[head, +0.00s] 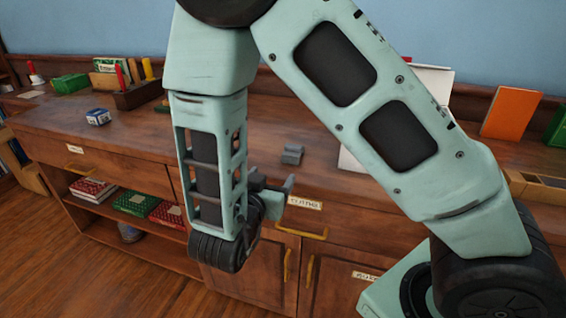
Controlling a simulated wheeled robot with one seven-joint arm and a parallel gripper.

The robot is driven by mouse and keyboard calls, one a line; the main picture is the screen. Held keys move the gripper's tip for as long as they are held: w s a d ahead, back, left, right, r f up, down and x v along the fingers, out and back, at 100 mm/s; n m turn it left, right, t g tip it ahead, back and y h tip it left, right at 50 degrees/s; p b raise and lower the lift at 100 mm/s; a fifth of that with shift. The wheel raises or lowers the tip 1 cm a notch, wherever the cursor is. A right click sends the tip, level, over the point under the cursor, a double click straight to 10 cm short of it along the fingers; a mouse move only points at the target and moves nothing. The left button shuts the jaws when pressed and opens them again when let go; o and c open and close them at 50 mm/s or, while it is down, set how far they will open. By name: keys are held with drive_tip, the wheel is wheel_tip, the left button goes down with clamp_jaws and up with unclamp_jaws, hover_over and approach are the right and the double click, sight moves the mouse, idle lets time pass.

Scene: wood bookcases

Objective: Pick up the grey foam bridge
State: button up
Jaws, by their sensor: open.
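The grey foam bridge (292,154) looks like a small grey block on the wooden counter top, near the middle of the head view. Its underside and any arch are too small to make out. My gripper (276,188) is open at the end of my arm, in front of the counter's front edge. It is nearer to me than the grey block and a little below it in the picture. Nothing shows between its fingers, and it does not touch the block.
A blue and white box (98,117) stands on the counter at left. A wooden holder (138,94) stands behind it. An orange panel (510,114) stands at right beside a compartment tray (540,187). Books (135,202) lie on the shelf below. The counter around the block is mostly clear.

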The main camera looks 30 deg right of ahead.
sight(292, 150)
drive_tip(key=x, duration=1.7)
drive_tip(key=shift+d+r, duration=0.2)
drive_tip(key=c, duration=1)
